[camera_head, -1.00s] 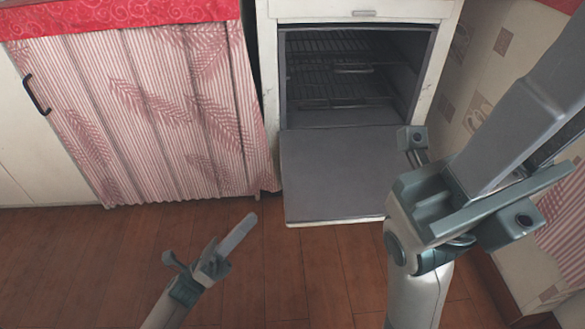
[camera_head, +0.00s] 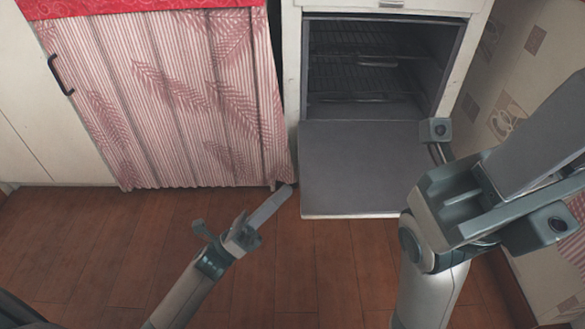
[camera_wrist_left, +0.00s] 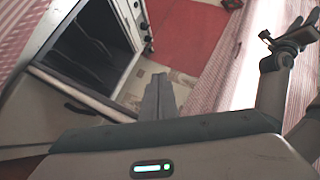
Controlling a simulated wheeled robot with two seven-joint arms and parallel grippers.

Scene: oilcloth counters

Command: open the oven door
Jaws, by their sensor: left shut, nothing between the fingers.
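The white oven (camera_head: 473,45) stands at the back with its dark cavity and racks showing. Its grey door (camera_head: 365,165) is folded down and out, wide open. The oven also shows at the left of the left wrist view (camera_wrist_left: 95,45). My left gripper (camera_head: 286,190) is shut and empty, its tip just left of the door's left edge in the head view. Its shut fingers also show in the left wrist view (camera_wrist_left: 158,90). I cannot tell its height relative to the door. My right gripper (camera_head: 550,120) is close to the camera, in front of the door's right side; its fingertips are unclear.
A striped pink curtain (camera_head: 180,100) hangs left of the oven under a red oilcloth counter (camera_head: 130,5). A white cabinet with a dark handle (camera_head: 60,75) is further left. A patterned wall (camera_head: 520,75) is at the right. The brown wooden floor (camera_head: 120,240) is clear.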

